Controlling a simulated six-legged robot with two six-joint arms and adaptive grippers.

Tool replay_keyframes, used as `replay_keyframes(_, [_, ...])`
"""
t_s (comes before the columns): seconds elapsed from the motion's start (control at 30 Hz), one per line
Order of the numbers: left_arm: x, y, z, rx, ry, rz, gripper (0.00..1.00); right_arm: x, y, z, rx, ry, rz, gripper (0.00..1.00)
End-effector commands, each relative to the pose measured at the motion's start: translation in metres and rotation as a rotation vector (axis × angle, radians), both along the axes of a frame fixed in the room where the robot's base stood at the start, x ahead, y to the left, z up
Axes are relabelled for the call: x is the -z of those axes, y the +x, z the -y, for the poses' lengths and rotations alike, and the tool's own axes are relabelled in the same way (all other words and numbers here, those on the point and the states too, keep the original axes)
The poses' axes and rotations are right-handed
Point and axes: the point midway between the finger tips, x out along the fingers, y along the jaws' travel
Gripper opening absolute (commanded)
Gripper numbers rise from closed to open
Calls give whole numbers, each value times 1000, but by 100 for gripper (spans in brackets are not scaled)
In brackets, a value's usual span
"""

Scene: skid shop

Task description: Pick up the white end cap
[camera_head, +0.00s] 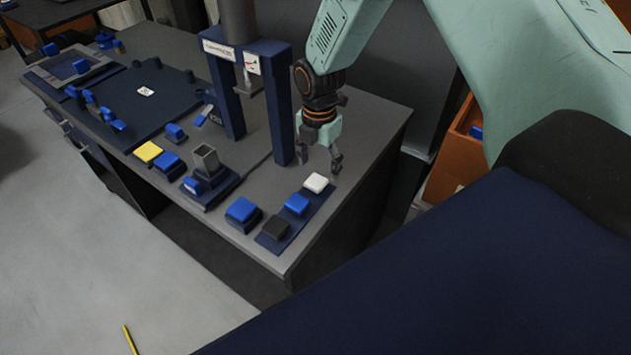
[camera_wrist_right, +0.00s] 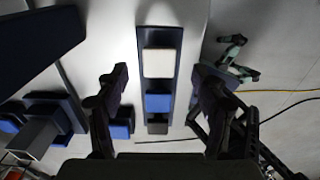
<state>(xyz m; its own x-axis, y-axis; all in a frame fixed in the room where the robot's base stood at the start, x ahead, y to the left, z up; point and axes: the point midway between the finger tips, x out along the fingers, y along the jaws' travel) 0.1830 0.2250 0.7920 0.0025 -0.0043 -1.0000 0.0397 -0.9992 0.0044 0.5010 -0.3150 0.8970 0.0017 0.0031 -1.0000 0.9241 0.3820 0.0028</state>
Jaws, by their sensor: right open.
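The white end cap (camera_head: 316,182) is a small square block at the far end of a dark blue strip tray (camera_head: 298,225). It shows in the right wrist view (camera_wrist_right: 158,63) at the upper middle. My right gripper (camera_head: 335,160) is open and empty, just above and beyond the white cap. In the right wrist view its fingers (camera_wrist_right: 159,80) stand wide apart, with the cap between and beyond them. A blue cap (camera_head: 297,204) and a dark grey cap (camera_head: 275,228) sit on the same tray. My left gripper is not seen.
A blue press frame (camera_head: 268,110) stands left of the right gripper. A blue block (camera_head: 242,211), a fixture with a grey square tube (camera_head: 205,158) and a yellow block (camera_head: 148,151) line the bench front. The bench edge is close to the tray.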

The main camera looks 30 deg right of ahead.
Motion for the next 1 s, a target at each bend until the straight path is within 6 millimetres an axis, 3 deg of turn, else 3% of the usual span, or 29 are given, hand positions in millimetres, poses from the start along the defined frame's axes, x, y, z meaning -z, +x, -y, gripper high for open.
replay_keyframes(0.4, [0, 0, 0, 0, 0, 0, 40, 53, 0, 1, -2, 0, -1, 68])
replay_keyframes(0.7, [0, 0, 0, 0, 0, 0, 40, 55, 3, 1, 0, -1, 1, 67])
replay_keyframes(1.0, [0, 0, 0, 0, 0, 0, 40, 55, 3, 1, 0, -1, 1, 42])
